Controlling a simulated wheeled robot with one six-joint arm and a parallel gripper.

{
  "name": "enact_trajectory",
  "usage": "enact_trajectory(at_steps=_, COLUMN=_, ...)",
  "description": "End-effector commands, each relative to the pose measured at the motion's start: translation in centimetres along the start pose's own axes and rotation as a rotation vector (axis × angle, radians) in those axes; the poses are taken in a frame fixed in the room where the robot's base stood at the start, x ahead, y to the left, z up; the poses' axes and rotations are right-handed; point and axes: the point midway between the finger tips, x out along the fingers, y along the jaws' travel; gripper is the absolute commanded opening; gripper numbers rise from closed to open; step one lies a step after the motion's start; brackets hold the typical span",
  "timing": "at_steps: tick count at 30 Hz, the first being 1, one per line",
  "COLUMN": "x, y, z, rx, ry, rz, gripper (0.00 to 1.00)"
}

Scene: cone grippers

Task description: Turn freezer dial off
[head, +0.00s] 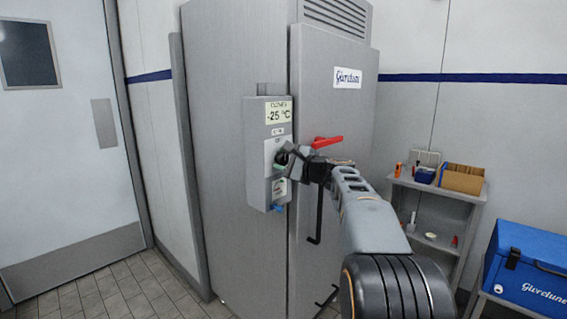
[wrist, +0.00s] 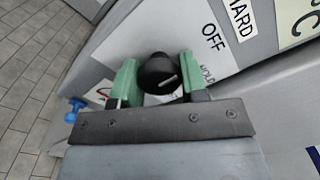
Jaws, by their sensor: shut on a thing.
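The freezer dial (wrist: 160,74) is a round black knob with a white pointer line. In the wrist view it sits between the green fingertips of my gripper (wrist: 158,78), which is shut on it. The pointer line slants toward the right of the picture, on the side of the partly covered HOLD label (wrist: 207,76); the OFF label (wrist: 213,38) lies above and to the right. In the head view my gripper (head: 283,157) is at the grey control box (head: 254,150), below the display reading -25 °C, and the dial is mostly hidden.
The grey freezer (head: 235,90) has a red handle (head: 328,142) just right of my gripper. A small blue knob (wrist: 73,110) sticks out at the box's lower end. A shelf (head: 440,187) with a cardboard box and a blue cooler (head: 530,265) stand at right. Floor at left is clear.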

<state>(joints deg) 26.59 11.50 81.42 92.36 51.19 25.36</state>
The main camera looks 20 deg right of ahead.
Motion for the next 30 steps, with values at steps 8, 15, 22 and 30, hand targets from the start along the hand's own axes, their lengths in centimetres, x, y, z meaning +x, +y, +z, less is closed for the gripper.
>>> enact_trajectory(at_steps=8, x=0.0, y=0.0, z=0.0, rx=-0.001, ry=-0.001, rz=0.001, gripper=0.44)
enact_trajectory(at_steps=15, x=0.0, y=0.0, z=0.0, rx=0.0, ry=0.0, rz=0.0, gripper=0.65)
enact_trajectory(at_steps=22, x=-0.1, y=0.0, z=0.0, rx=0.0, ry=0.0, rz=0.0, gripper=0.65)
enact_trajectory(at_steps=30, x=-3.3, y=0.0, z=-0.1, rx=-0.002, ry=0.004, rz=-0.003, gripper=0.65)
